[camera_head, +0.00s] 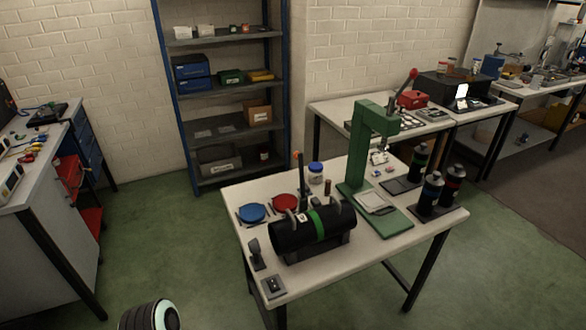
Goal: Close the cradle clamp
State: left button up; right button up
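A black cylinder (290,235) lies on its side in a dark cradle (318,250) on the white workbench. A green band (318,223) runs around the cylinder's middle. A thin upright lever with an orange tip (296,165) rises behind the cylinder; it may be the clamp's handle, but I cannot tell how it joins the cradle. Curved grey pieces (292,217) show at the top of the cylinder.
On the workbench (345,268) are a blue lid (252,212), a red lid (285,203), a white jar with a blue cap (315,173), a green press (360,150) and several black bottles (431,190). A shelf (225,135) stands behind.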

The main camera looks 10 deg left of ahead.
aim_at(298, 156)
jog(key=i+j+u, duration=0.2)
jog(key=j+u, duration=0.25)
jog(key=i+j+u, duration=0.25)
jog(key=j+u, duration=0.2)
jog(key=i+j+u, duration=0.75)
jog(key=u, duration=0.15)
jog(key=i+z, duration=0.3)
jog(key=z, duration=0.15)
jog(key=i+z, duration=0.3)
jog(key=z, duration=0.15)
jog(key=i+j+z, duration=0.25)
jog(key=z, duration=0.2)
jog(key=i+z, duration=0.15)
jog(key=z, duration=0.25)
jog(key=i+j+z, duration=0.1)
jog(key=z, duration=0.3)
jog(key=i+j+z, duration=0.1)
jog(key=z, duration=0.25)
jog(key=i+j+z, duration=0.1)
jog(key=z, duration=0.3)
jog(key=i+j+z, duration=0.15)
jog(key=z, duration=0.3)
jog(key=i+j+z, duration=0.1)
jog(key=j+z, duration=0.35)
jog(key=i+j+z, duration=0.1)
jog(key=z, duration=0.4)
jog(key=j+z, duration=0.45)
